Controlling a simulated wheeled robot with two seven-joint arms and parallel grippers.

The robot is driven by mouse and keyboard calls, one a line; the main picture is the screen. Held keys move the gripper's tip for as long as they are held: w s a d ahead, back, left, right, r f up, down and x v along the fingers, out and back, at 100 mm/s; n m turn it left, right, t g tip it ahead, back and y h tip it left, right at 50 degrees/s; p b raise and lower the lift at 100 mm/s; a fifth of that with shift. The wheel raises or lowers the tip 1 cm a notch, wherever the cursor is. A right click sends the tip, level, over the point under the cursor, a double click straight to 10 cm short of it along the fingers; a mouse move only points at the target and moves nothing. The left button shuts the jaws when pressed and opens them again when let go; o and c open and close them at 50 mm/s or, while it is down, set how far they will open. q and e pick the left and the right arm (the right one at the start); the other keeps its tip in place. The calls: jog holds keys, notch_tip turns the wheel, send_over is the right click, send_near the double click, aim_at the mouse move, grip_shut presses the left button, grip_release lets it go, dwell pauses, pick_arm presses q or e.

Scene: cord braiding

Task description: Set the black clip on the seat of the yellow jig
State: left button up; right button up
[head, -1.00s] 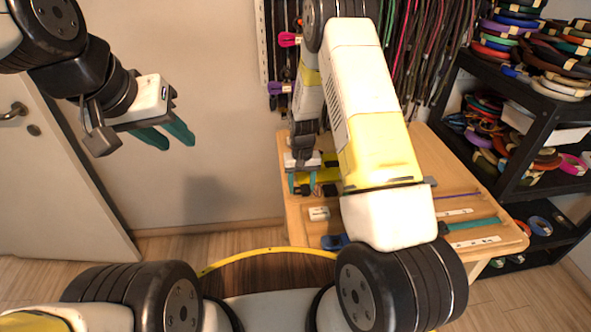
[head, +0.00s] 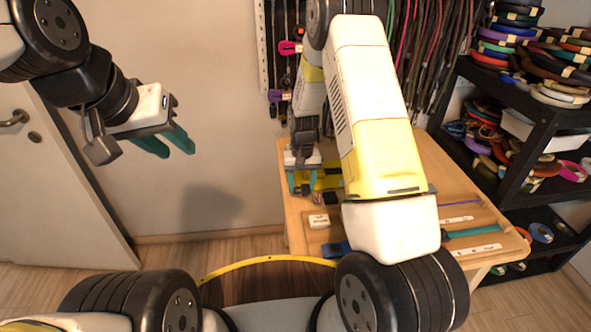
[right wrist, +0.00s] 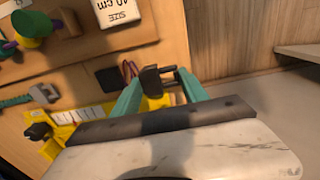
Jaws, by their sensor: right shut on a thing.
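The black clip (right wrist: 158,80) is between the teal fingertips of my right gripper (right wrist: 158,76) in the right wrist view, and the gripper is shut on it. The yellow jig (right wrist: 68,120) lies just beside and below the clip in that view; I cannot tell whether they touch. In the head view the jig (head: 326,182) is at the table's left side, partly hidden by my right arm. My right gripper (head: 302,182) is over its left end there; the clip is not clear in that view. My left gripper (head: 168,142) is open and empty, in the air left of the table.
A white size block (head: 318,220) stands on the wooden table (head: 298,232) in front of the jig. A black pad (right wrist: 110,78) and a looped cord (right wrist: 129,70) lie near the clip. A black shelf (head: 470,110) with coiled cords stands right. Cords hang behind.

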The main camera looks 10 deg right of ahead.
jog(key=shift+w, duration=6.8)
jog(key=shift+d, duration=0.1)
jog(key=shift+d, duration=3.15)
jog(key=shift+f, duration=0.45)
jog(key=shift+f, duration=0.3)
jog(key=shift+f, duration=0.25)
jog(key=o, duration=1.4)
